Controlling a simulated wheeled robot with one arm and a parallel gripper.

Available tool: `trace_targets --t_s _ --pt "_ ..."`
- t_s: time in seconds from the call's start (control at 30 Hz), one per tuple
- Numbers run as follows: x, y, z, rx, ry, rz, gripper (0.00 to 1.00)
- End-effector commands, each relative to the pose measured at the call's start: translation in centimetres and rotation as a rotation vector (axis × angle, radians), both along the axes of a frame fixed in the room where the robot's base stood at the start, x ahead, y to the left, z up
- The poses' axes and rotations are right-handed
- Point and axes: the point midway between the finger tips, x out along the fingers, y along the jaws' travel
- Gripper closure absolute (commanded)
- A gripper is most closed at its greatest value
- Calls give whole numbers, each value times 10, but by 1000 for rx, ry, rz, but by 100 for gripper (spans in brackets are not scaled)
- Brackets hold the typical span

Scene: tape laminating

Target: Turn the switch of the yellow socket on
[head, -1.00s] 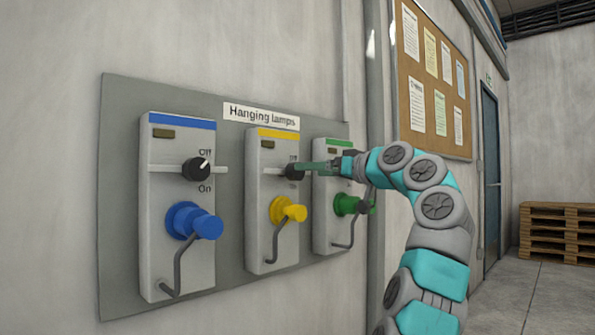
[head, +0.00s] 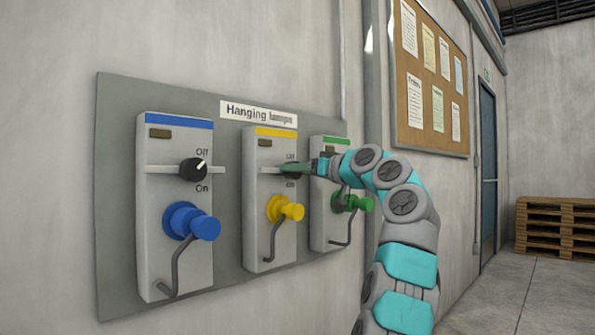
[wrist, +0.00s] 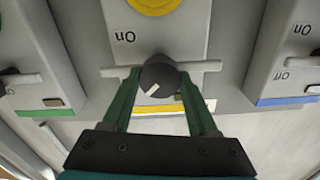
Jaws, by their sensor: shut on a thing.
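The yellow socket (head: 270,219) is the middle unit on the wall panel, with a yellow stripe and a yellow plug. Its switch is a round black knob (wrist: 160,73) between "Off" and "On" labels. In the wrist view, which is upside down, the knob's white pointer slants to the lower left, away from "On" and toward the Off side. My gripper (wrist: 158,78) has its two green fingers on either side of the knob and is shut on it. In the head view my gripper (head: 304,168) reaches in from the right and hides most of this knob.
The blue socket (head: 175,255) is on the left, its knob (head: 192,169) pointing up toward Off. The green socket (head: 325,225) is on the right, partly behind my arm. Plugs and cables jut out below the knobs.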

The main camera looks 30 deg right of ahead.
Motion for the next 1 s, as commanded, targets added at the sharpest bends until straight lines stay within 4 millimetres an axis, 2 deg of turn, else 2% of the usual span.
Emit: trace_targets --t_s 0.07,0.43,1.0 --pt "0 0 0 0 0 0 57" --pt "0 0 0 0 -1 0 98" --pt "0 0 0 5 1 0 100"
